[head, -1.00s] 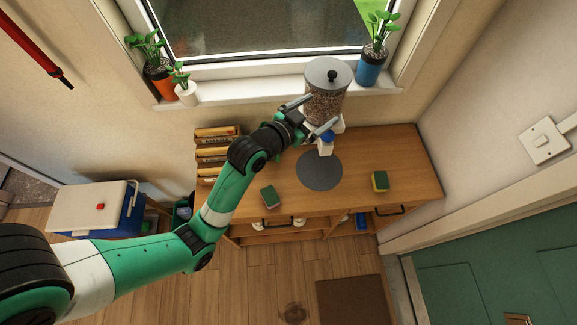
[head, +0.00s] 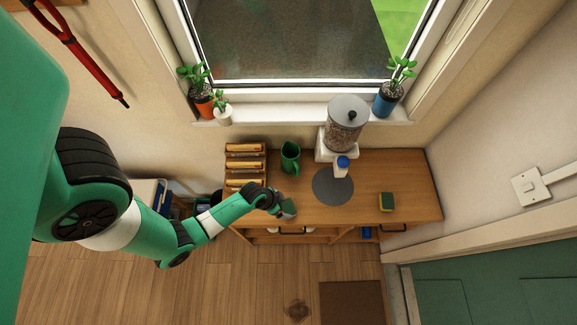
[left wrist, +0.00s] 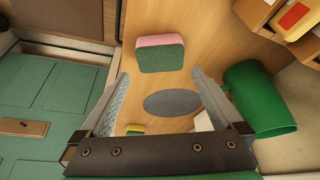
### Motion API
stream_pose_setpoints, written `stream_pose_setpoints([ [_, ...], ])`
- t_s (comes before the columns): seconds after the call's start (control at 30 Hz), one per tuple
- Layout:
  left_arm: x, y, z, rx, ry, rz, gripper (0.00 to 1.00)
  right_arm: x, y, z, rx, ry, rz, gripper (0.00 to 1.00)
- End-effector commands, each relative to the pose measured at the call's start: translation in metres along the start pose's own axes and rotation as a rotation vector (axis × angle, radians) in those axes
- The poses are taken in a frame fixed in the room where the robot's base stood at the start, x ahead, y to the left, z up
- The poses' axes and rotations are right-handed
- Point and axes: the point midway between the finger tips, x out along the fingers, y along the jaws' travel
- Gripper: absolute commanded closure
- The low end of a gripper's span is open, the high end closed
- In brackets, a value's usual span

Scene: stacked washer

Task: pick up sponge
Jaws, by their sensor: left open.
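A green sponge (head: 289,206) lies near the front left of the wooden counter. In the left wrist view this sponge (left wrist: 160,55) shows a green face and a pink side, just beyond and between the fingertips. A second sponge (head: 386,201), green and yellow, lies at the right of the counter; its yellow edge (left wrist: 135,128) shows in the left wrist view. My left gripper (head: 282,208) is open and empty, close to the first sponge; I cannot tell whether it touches. It partly hides that sponge in the head view. My right gripper is not in view.
A grey disc (head: 333,187) lies mid-counter. A green mug (head: 290,158), a rack (head: 245,163) and a cereal dispenser (head: 346,125) stand behind. Drawers are under the counter (head: 420,205). Clear counter lies between disc and second sponge.

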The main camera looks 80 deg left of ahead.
Motion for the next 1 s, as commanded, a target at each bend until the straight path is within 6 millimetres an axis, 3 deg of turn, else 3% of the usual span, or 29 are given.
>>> stream_pose_setpoints([
  [0.03,0.014,0.000,0.002,0.001,0.001,0.000,0.00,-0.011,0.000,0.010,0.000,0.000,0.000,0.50],
  [0.23,0.017,0.000,0.000,-0.001,0.001,-0.001,0.00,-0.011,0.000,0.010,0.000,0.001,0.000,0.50],
  [0.37,0.037,-0.001,0.004,0.000,0.001,-0.001,0.00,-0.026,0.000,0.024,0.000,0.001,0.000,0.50],
  [0.53,0.061,-0.001,0.005,0.001,-0.001,0.000,0.00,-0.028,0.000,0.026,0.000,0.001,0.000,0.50],
  [0.83,0.066,-0.001,0.004,0.000,0.001,-0.001,0.00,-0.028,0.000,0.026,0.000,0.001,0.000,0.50],
  [1.0,0.066,-0.001,0.004,0.000,0.001,-0.001,0.31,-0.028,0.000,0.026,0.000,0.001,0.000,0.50],
])
